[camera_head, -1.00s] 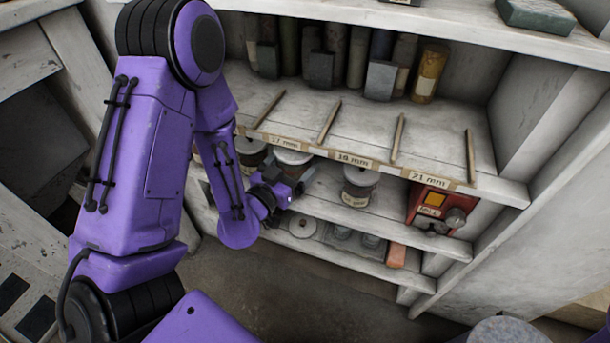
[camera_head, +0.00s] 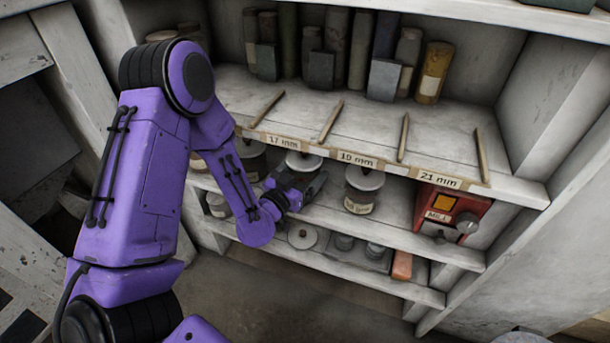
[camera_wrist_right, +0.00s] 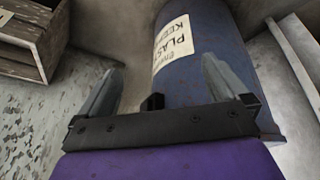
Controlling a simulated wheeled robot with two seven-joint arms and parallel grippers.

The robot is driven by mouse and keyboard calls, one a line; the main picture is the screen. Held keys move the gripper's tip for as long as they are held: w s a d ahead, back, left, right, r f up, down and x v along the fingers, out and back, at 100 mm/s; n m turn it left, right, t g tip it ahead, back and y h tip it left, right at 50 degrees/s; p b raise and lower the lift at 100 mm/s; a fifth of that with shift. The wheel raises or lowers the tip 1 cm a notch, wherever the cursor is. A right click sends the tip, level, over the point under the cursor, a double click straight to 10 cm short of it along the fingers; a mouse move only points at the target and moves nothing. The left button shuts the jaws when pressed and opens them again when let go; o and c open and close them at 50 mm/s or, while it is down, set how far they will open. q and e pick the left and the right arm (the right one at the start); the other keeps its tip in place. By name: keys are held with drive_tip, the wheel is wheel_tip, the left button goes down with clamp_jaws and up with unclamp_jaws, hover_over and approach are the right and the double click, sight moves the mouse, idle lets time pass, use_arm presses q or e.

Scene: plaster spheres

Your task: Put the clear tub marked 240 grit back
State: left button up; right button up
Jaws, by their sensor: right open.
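Several lidded tubs stand on the shelf under the ledge with the size labels. One tub (camera_head: 303,160) shows its pale lid just behind my left gripper (camera_head: 313,184), which hides most of its body. Another tub (camera_head: 360,200) stands to the right, with a label too small to read surely. A darker tub (camera_head: 251,158) is to the left, partly behind my arm. I cannot tell which is marked 240 grit. My left gripper's dark jaws are at the tub, but their closure is unclear. In the right wrist view, my right gripper (camera_wrist_right: 163,66) is open and empty.
A red box with a knob (camera_head: 450,213) stands at the shelf's right. The lower shelf holds a round lidded thing (camera_head: 302,236) and an orange block (camera_head: 402,265). Bottles and sticks are above. A blue drum (camera_wrist_right: 200,55) stands beyond my right gripper.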

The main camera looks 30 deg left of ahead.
use_arm(q)
drive_tip(key=shift+f, duration=0.1)
drive_tip(key=o, duration=1)
drive_tip(key=shift+c, duration=0.2)
drive_tip(key=shift+r, duration=0.25)
drive_tip(key=s, duration=0.5)
drive_tip(key=shift+s+d+f, duration=0.1)
drive_tip(key=shift+s+f, duration=0.05)
drive_tip(key=shift+f, duration=0.05)
drive_tip(key=s+p, duration=0.3)
drive_tip(key=s, duration=0.3)
drive_tip(key=shift+s, duration=0.4)
drive_tip(key=shift+r, duration=0.1)
